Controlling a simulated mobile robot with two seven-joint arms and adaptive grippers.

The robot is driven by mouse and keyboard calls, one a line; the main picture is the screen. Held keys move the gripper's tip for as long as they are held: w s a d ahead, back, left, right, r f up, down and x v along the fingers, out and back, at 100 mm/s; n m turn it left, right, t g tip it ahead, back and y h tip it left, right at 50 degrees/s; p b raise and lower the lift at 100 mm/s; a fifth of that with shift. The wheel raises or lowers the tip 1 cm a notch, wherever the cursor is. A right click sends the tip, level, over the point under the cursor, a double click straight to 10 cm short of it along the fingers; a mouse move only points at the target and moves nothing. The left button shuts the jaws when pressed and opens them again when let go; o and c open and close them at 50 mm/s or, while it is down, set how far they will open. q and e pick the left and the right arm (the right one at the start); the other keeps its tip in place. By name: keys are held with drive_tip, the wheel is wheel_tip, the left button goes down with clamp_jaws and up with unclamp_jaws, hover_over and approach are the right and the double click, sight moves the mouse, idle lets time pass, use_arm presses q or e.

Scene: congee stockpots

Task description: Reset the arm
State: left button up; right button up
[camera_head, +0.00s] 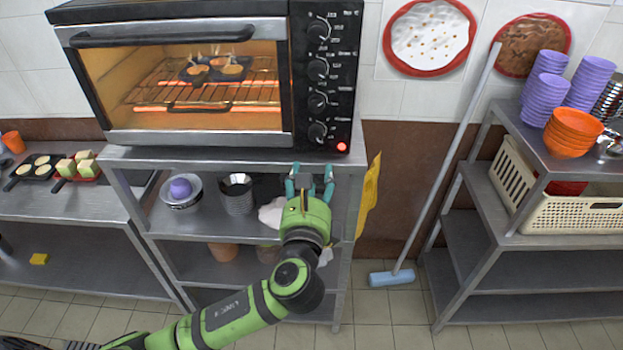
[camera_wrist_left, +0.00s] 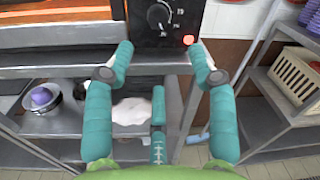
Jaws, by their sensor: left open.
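My left arm is green and black and reaches in from the lower left in the head view. Its left gripper (camera_head: 310,180) has teal fingers and is open and empty. It is in front of the metal shelf's top edge, just below the oven's control panel. In the left wrist view the open fingers (camera_wrist_left: 160,60) stand apart, with the oven's lower knob and red light beyond them. My right gripper is in neither view.
The lit oven (camera_head: 180,80) stands on the metal shelf (camera_head: 135,160). Bowls (camera_head: 238,192) and a white cloth (camera_head: 271,214) sit on the shelf below. A mop (camera_head: 392,277) leans at right, beside a rack with a cream basket (camera_head: 570,218).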

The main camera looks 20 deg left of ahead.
use_arm(q)
drive_tip(key=shift+f, duration=0.1)
idle(0.3)
wheel_tip(320, 180, down, 24)
drive_tip(key=w+a+n+g+h+b, duration=0.1)
drive_tip(key=a+n+g+b, duration=0.1)
drive_tip(key=n+g+b, duration=0.25)
drive_tip(key=s+a+f+n+g+h+b, duration=0.1)
drive_tip(key=s+a+f+n+g, duration=0.3)
drive_tip(key=f, duration=0.7)
drive_tip(key=s+d+f+n+g+b, duration=0.15)
drive_tip(key=s+f, duration=0.45)
drive_tip(key=f, duration=0.6)
drive_tip(key=s+a+f+n+g+h+b, duration=0.1)
drive_tip(key=s+a+f+n+g+b, duration=0.2)
drive_tip(key=s+f+n, duration=1.05)
drive_tip(key=s+f+g, duration=0.1)
drive_tip(key=s+f, duration=0.2)
drive_tip(key=s, duration=0.4)
drive_tip(key=s+f+n+g+b, duration=0.1)
drive_tip(key=s+f, duration=0.3)
drive_tip(key=s, duration=0.3)
drive_tip(key=s+d+f+g+h+b, duration=0.1)
drive_tip(key=s+f, duration=0.3)
drive_tip(key=s, duration=0.4)
drive_tip(key=shift+n+g, duration=0.35)
drive_tip(key=shift+g, duration=0.05)
